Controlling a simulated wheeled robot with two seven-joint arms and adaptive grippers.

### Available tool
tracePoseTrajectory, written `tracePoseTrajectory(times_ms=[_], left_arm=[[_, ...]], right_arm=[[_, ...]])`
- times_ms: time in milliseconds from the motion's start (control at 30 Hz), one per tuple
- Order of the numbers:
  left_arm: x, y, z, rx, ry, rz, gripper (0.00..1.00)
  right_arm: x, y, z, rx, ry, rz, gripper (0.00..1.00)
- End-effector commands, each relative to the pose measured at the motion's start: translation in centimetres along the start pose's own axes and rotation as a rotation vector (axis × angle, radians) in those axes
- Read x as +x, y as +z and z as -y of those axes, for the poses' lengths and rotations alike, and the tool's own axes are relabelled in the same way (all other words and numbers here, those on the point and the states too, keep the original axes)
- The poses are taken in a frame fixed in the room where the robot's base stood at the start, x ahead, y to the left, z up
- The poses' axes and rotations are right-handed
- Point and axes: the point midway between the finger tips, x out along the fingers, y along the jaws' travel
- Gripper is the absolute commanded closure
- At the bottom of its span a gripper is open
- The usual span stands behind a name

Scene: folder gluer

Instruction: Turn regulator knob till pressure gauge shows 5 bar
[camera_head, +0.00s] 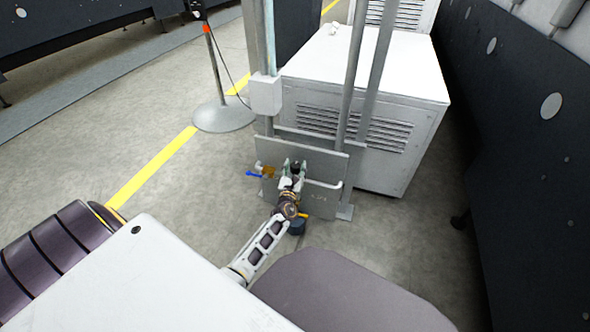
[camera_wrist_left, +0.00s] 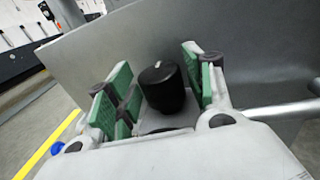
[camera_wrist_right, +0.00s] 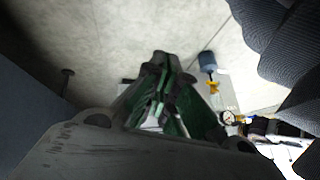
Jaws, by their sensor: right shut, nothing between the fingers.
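The black regulator knob (camera_wrist_left: 165,87) with a white mark on top stands between the fingers of my left gripper (camera_wrist_left: 160,85) in the left wrist view. The green-padded fingers are open on both sides of it, with a gap visible. In the head view my left gripper (camera_head: 291,170) is at the grey panel (camera_head: 325,167), around the knob. A small round pressure gauge (camera_wrist_right: 228,117) with a white face shows in the right wrist view; its reading is too small to tell. My right gripper (camera_wrist_right: 165,68) is shut and empty, apart from the gauge.
A blue valve handle (camera_head: 254,174) is left of the left gripper. A blue-grey bowl (camera_wrist_right: 208,61) with a yellow part (camera_wrist_right: 213,87) hangs near the gauge. A white cabinet (camera_head: 410,140) stands behind the panel, and a round stand base (camera_head: 224,115) is on the floor.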

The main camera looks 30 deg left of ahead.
Motion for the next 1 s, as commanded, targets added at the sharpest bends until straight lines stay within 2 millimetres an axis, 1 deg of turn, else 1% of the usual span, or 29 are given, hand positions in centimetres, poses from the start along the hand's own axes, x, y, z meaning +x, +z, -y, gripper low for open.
tracePoseTrajectory(times_ms=[33,233,433,600,800,1000], left_arm=[[0.0,0.0,0.0,0.0,0.0,0.0,0.59],[0.0,0.0,0.0,0.0,0.0,0.0,0.84],[0.0,0.0,0.0,-0.002,0.015,0.0,0.84],[0.1,0.2,0.2,-0.003,0.07,0.001,0.84],[0.1,0.2,0.3,-0.003,0.156,0.0,0.84],[0.2,0.1,0.4,-0.002,0.24,-0.001,0.84]], right_arm=[[0.0,0.0,0.0,0.0,0.0,0.0,1.0],[0.0,0.0,0.0,0.0,0.0,0.0,1.0],[-0.2,-0.1,0.0,-0.001,0.002,0.004,1.0],[-0.9,-0.1,0.1,-0.008,0.009,0.028,1.0],[-2.1,-1.3,0.1,-0.022,0.018,0.036,1.0],[-2.2,-1.9,0.2,-0.023,0.019,0.033,1.0]])
